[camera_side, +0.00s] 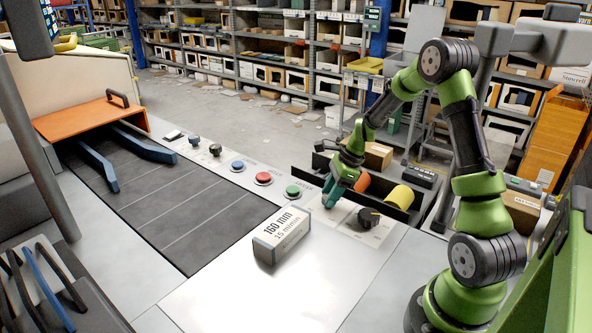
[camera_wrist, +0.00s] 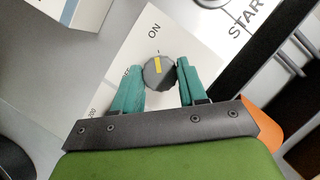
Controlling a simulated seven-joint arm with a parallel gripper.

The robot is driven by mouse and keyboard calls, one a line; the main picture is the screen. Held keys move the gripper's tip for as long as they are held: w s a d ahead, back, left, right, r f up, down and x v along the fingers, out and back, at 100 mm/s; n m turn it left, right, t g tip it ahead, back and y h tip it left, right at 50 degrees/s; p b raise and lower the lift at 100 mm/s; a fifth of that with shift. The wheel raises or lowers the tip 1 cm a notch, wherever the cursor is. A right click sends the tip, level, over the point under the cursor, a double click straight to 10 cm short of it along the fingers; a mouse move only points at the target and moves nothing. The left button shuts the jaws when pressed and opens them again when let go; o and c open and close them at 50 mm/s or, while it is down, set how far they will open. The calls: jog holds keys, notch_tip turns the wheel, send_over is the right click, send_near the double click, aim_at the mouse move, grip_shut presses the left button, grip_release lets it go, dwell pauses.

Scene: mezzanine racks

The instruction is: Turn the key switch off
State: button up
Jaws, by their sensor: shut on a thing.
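The key switch (camera_wrist: 157,71) is a round dark grey knob with a yellow mark, set on a white plate on the panel. In the wrist view, its yellow mark points roughly toward the printed ON. My gripper (camera_wrist: 160,74) has its teal fingers on either side of the knob, shut on it. In the side view, my gripper (camera_side: 337,195) reaches down to the panel just beyond the black dial (camera_side: 366,219), and its fingers hide the key switch there.
A green button (camera_side: 292,191), a red button (camera_side: 263,178) and a blue button (camera_side: 237,166) line the panel. A grey-white block (camera_side: 281,237) stands nearby. A dark bin (camera_side: 400,212) holds orange and yellow cylinders.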

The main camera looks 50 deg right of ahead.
jog(key=shift+c, duration=0.7)
jog(key=shift+n, duration=0.4)
jog(key=n+g, duration=0.1)
jog(key=n, duration=0.1)
jog(key=shift+w+d+n+y, duration=0.1)
jog(key=shift+n+y, duration=0.3)
jog(key=n+g, duration=0.2)
jog(key=n, duration=0.3)
jog(key=shift+w, duration=0.15)
jog(key=n+g, duration=0.2)
jog(key=n, duration=0.3)
jog(key=shift+w, duration=0.1)
jog(key=n+g, duration=0.1)
jog(key=n, duration=0.3)
jog(key=shift+h, duration=0.4)
jog(key=shift+w+n, duration=0.1)
jog(key=shift+n, duration=0.2)
